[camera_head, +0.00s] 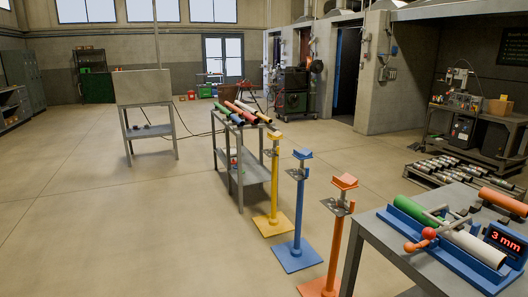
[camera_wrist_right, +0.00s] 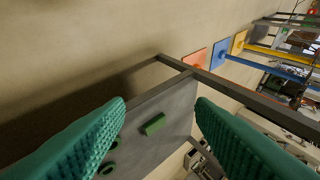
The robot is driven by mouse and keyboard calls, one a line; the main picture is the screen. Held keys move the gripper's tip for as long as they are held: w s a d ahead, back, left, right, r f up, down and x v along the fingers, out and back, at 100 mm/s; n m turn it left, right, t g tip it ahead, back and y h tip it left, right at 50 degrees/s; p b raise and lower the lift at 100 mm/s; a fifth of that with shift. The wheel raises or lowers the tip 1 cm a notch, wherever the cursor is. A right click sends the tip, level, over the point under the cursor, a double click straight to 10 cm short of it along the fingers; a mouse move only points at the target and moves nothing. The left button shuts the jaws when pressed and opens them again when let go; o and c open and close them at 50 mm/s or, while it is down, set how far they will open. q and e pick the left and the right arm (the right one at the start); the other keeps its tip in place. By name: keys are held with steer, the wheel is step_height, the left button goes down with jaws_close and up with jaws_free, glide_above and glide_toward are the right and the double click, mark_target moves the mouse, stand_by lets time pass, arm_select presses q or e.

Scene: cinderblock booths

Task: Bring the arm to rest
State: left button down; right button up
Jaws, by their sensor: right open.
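My right gripper (camera_wrist_right: 160,104) shows in the right wrist view as two teal, ribbed fingers. They are wide apart, with nothing between the tips. Behind them is a grey panel or shelf (camera_wrist_right: 178,108) with a small green block (camera_wrist_right: 154,124) and dark green round items on it. The fingers look clear of these, though the exact distance is hard to tell. Neither gripper shows in the head view. My left gripper is in neither view.
A grey table (camera_head: 370,240) at the near right bears a blue fixture (camera_head: 440,255) with green and white pipes and a "3 mm" display (camera_head: 504,241). Yellow (camera_head: 273,190), blue (camera_head: 298,210) and orange (camera_head: 335,240) stands are beside it. The floor at left (camera_head: 90,210) is clear.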

steer(key=s+f+m+g, duration=0.2)
steer(key=s+f+m, duration=0.3)
steer(key=s, duration=0.6)
steer(key=s+a+f+m+g+y, duration=0.1)
steer(key=s+f+m, duration=0.5)
steer(key=s, duration=0.6)
steer(key=s+a+f+m+g+y, duration=0.1)
steer(key=s+f+m+g, duration=0.3)
steer(key=s, duration=0.8)
step_height(320, 180, down, 3)
steer(key=shift+s+f+m, duration=0.1)
steer(key=shift+s+m, duration=0.1)
steer(key=shift+m, duration=0.8)
